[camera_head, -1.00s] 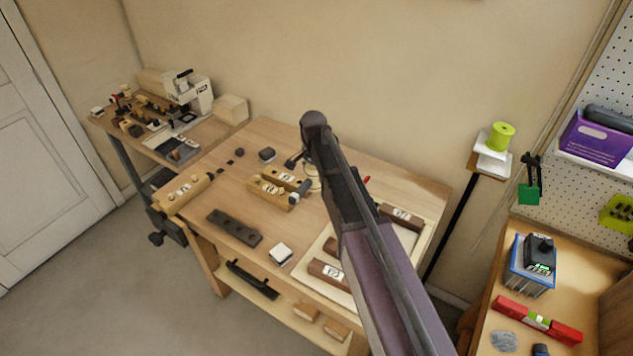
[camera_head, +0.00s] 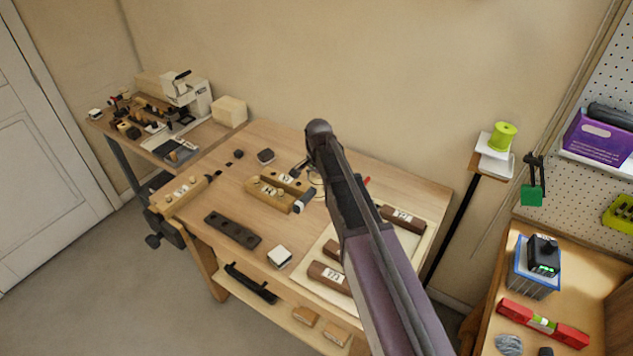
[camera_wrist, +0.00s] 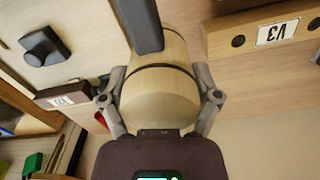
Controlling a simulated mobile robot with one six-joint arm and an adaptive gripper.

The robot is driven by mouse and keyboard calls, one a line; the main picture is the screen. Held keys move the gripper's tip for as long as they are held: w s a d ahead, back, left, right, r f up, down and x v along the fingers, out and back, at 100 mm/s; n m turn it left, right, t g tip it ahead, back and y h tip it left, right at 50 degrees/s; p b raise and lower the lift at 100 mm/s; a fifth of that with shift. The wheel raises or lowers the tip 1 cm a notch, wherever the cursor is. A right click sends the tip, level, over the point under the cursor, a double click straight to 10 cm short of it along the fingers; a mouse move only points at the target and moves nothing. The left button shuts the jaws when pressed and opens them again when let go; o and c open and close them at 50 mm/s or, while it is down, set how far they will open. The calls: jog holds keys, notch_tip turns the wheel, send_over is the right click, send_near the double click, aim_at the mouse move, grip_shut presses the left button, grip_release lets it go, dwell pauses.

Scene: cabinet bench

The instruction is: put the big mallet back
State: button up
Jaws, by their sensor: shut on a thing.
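In the wrist view my gripper (camera_wrist: 160,98) is shut on a pale wooden barrel-shaped piece with dark bands, which looks like the head of the big mallet (camera_wrist: 160,90). A dark grey bar, perhaps its handle, runs from it to the top edge. In the head view my arm hides the gripper and most of what it holds. A small dark and pale end (camera_head: 304,200) shows left of the arm, perhaps part of the mallet. I cannot tell which place is the mallet's own.
The wooden bench (camera_head: 300,160) carries pale labelled blocks (camera_head: 268,194), a dark bar with holes (camera_head: 232,230), a small white-topped block (camera_head: 279,257) and a pale tray (camera_head: 322,241) with brown labelled blocks. A vise (camera_head: 172,220) is at its left end. Bare bench shows at the back.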

jog(key=shift+f+b, duration=2)
jog(key=shift+f, duration=0.3)
jog(key=shift+s+f+b, duration=0.1)
jog(key=shift+f+b, duration=1.85)
dwell(2.8)
jog(key=o, duration=1.1)
jog(key=shift+r, duration=0.1)
